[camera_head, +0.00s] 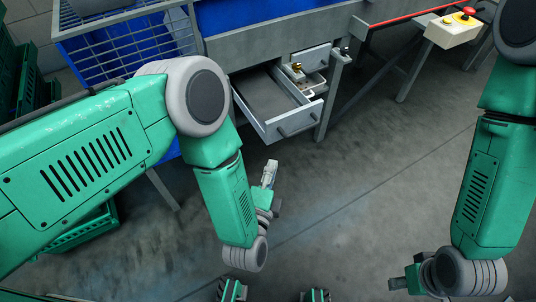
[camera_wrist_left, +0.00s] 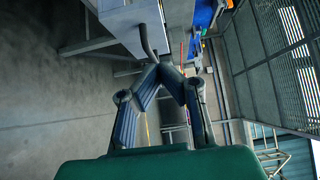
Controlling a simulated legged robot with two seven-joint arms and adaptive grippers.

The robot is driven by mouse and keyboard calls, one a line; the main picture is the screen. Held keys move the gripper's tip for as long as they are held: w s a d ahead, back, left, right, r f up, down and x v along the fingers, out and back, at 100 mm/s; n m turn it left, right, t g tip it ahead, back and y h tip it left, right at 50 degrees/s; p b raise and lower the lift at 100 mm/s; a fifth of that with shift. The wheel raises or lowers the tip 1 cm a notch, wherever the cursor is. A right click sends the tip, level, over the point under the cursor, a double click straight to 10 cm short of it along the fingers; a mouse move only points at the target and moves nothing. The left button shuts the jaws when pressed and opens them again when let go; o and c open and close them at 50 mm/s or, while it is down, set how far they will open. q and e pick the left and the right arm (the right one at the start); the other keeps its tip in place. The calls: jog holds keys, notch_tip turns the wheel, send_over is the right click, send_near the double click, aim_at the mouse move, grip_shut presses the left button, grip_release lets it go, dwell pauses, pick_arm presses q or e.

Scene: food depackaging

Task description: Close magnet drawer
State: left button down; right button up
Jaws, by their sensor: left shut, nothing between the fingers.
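A wide grey drawer (camera_head: 268,100) stands pulled out of the grey workbench in the head view, empty inside, with a dark bar handle on its front. A smaller drawer (camera_head: 312,84) to its upper right is also pulled out and has small compartments. I cannot tell which one is the magnet drawer. My left gripper (camera_head: 269,172) is below and in front of the wide drawer, apart from it, shut and empty. In the left wrist view its fingertips (camera_wrist_left: 170,68) meet just below a dark curved handle (camera_wrist_left: 147,38) on a grey front. My right gripper (camera_head: 398,284) is low at the right, its fingers unclear.
A small brass-coloured object (camera_head: 297,66) sits at the smaller drawer. A blue bin in a wire frame (camera_head: 125,45) stands left of the drawers. A control box with a red button (camera_head: 455,25) is at the upper right. The floor (camera_head: 350,200) before the bench is clear.

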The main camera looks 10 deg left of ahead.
pick_arm(q)
jog(key=b, duration=0.2)
send_near(277, 122)
jog(key=w+d, duration=0.3)
jog(key=d, duration=0.1)
jog(key=w+a, duration=0.2)
jog(key=w, duration=0.1)
jog(key=shift+w+a+f, duration=0.1)
jog(key=shift+w, duration=0.1)
jog(key=shift+w+a, duration=0.3)
jog(key=shift+a, duration=0.1)
jog(key=shift+d, duration=0.25)
